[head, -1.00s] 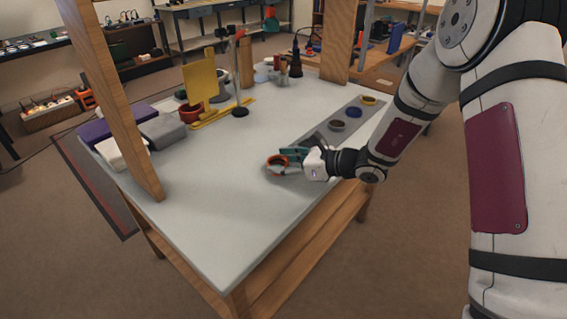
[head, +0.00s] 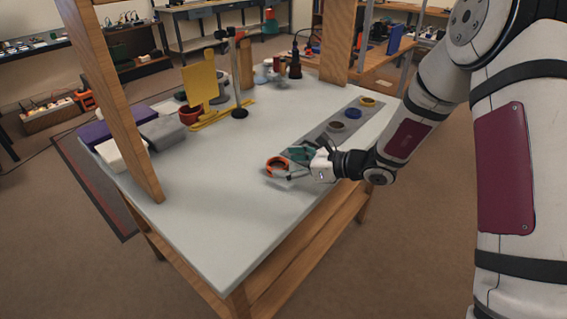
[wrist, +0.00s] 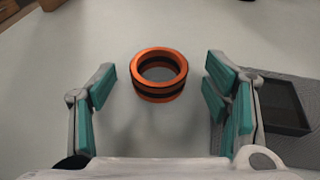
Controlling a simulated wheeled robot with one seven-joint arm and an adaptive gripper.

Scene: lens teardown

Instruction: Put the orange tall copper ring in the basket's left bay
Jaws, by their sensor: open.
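The orange ring (head: 277,166) stands on the pale table near its front right side. In the wrist view the ring (wrist: 160,76) is a short upright band, orange at top and bottom with dark bands around its side. My gripper (head: 293,165) is just right of the ring in the head view. In the wrist view my gripper (wrist: 160,88) has its teal-padded fingers spread wide, one on each side of the ring, with clear gaps and nothing held. I cannot make out a basket with bays for certain.
A grey strip (head: 318,137) beside the gripper carries a grey ring (head: 337,126), a blue ring (head: 352,113) and a yellow ring (head: 367,101). A dark rectangular tray (wrist: 286,105) lies on it. A yellow stand (head: 201,84) and red pot (head: 190,114) are further back. The front left table is clear.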

